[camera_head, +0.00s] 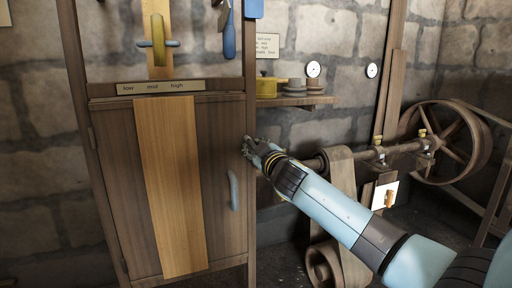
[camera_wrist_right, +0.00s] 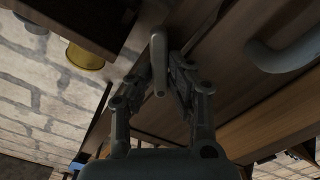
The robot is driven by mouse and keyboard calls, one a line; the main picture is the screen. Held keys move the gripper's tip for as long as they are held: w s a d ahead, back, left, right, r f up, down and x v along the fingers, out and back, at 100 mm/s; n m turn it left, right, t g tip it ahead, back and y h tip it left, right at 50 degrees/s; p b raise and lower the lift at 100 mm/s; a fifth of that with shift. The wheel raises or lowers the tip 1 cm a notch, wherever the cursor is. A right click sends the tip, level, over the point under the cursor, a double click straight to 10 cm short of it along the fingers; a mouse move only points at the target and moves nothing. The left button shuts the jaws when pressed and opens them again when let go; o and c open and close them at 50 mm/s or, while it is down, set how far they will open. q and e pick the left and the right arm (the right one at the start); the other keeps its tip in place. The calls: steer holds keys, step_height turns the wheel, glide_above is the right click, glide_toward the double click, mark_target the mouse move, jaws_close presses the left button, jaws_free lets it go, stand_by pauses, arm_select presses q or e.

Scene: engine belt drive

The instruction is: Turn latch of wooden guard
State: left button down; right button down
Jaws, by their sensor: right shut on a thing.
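The wooden guard (camera_head: 126,180) is a dark panel with a lighter vertical board, set upright in a wooden frame and closed. A grey curved handle (camera_head: 234,190) is on its right side; it also shows in the wrist view (camera_wrist_right: 285,52). The latch (camera_wrist_right: 158,52) is a small grey tab by the guard's edge. My right gripper (camera_head: 254,148) is at the guard's right edge, above the handle. In the wrist view its fingers (camera_wrist_right: 159,84) are closed around the latch. In the head view the gripper hides the latch. My left gripper is not in view.
Above the guard is a lever (camera_head: 158,42) over a low-mid-high label (camera_head: 157,87). A shelf (camera_head: 292,101) with a yellow pot (camera_head: 266,87) stands close above my right gripper. A belt (camera_head: 342,188), shaft and large wheel (camera_head: 445,143) lie to the right.

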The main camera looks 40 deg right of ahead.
steer(key=n, duration=0.3)
steer(key=shift+a+f+n, duration=0.1)
steer(key=shift+n, duration=0.3)
arm_select(q)
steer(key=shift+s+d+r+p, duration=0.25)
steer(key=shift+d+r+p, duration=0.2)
steer(key=shift+p, duration=0.25)
arm_select(e)
steer(key=shift+f+n, duration=0.15)
steer(key=shift+n, duration=1.45)
steer(key=shift+f+n, duration=0.1)
steer(key=shift+n, duration=1.5)
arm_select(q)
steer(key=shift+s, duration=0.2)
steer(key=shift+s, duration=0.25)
arm_select(e)
steer(key=c, duration=1.3)
jaws_free()
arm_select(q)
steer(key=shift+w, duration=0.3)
arm_select(e)
steer(key=shift+o, duration=0.2)
steer(key=v, duration=1.2)
